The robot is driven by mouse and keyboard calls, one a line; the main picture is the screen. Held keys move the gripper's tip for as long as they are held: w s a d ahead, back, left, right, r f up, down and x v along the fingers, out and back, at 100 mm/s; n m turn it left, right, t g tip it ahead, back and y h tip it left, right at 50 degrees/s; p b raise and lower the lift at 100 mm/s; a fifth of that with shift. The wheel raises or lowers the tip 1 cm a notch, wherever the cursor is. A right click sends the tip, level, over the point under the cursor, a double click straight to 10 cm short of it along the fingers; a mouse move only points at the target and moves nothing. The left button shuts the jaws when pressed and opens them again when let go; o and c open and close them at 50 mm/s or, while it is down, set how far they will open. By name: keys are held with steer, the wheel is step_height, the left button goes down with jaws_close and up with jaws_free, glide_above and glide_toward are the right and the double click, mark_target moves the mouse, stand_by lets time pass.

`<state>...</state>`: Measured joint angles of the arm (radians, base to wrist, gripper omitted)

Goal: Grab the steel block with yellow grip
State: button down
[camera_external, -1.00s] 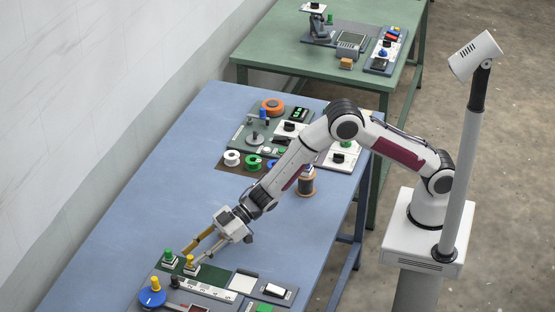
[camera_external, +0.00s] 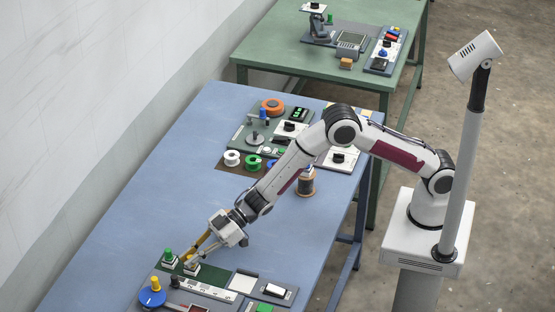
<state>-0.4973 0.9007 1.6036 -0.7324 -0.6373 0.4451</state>
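The steel block with the yellow grip (camera_external: 192,270) sits on the dark green panel at the front left of the blue table. My gripper (camera_external: 187,261) reaches down to it from the upper right, with its fingertips at the yellow grip. The fingers largely hide the grip, and I cannot tell whether they press on it. The block still appears to rest on the panel. A similar block with a green grip (camera_external: 168,256) stands just to its left, close to my fingertips.
A blue round knob with a yellow top (camera_external: 152,295) is in front, to the left. A grey panel with a black-and-white switch (camera_external: 275,291) lies to the right. Spools and panels stand farther back, including an orange spool (camera_external: 272,106). The middle of the blue table (camera_external: 190,180) is clear.

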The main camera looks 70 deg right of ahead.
mark_target(190, 256)
steer(key=shift+r, duration=0.15)
steer(key=shift+r, duration=4.9)
